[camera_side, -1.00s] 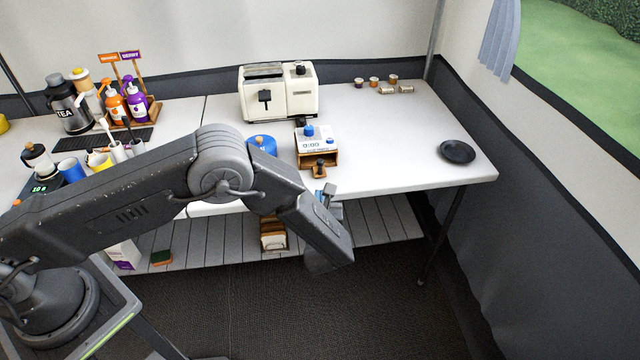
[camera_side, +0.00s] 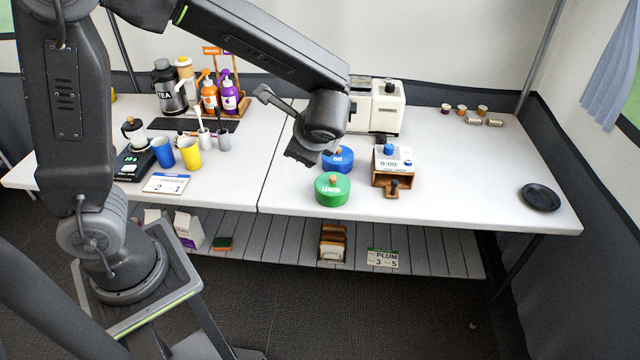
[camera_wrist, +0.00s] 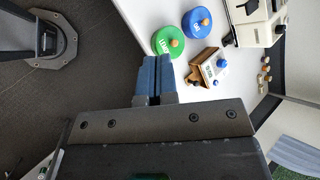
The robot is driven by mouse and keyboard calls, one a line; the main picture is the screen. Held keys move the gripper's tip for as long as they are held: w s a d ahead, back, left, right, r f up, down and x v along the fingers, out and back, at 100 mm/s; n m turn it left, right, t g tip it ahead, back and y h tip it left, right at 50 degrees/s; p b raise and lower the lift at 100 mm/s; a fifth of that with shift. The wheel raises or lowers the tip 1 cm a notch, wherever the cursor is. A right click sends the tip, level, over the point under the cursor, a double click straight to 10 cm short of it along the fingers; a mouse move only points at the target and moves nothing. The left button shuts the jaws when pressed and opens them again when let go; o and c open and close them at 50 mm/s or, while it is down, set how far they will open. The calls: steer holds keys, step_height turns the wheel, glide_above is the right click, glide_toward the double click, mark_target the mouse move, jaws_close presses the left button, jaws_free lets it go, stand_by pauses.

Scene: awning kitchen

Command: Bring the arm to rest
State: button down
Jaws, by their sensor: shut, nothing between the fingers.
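My gripper (camera_wrist: 156,60) is shut and empty in the wrist view, its two blue-grey fingers side by side. In the side view my gripper (camera_side: 302,154) hangs from the raised arm, up and left of the green lidded tin (camera_side: 333,191) and the blue lidded tin (camera_side: 338,160). It looks clear of the table (camera_side: 290,190), though the exact height is hard to tell. The wrist view shows the green tin (camera_wrist: 165,45) and the blue tin (camera_wrist: 197,25) ahead and to the right of the fingers.
A small wooden box with a white timer top (camera_side: 393,165) stands right of the tins. A cream toaster (camera_side: 378,108) is behind. A black plate (camera_side: 540,197) is at the right. Pump bottles (camera_side: 229,95) and cups (camera_side: 188,152) stand left. The lower shelf (camera_side: 280,245) runs beneath.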

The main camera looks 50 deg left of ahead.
steer(key=s+d+r+n+t+h, duration=0.1)
steer(key=s+r+n+h, duration=0.3)
steer(key=s+n, duration=0.2)
steer(key=s+d+r+n+t+h, duration=0.1)
steer(key=s+r+n+h, duration=0.3)
steer(key=s, duration=0.5)
steer(key=shift+s+r+n+t, duration=0.3)
steer(key=shift+r+n+t, duration=0.1)
steer(key=shift+n, duration=0.5)
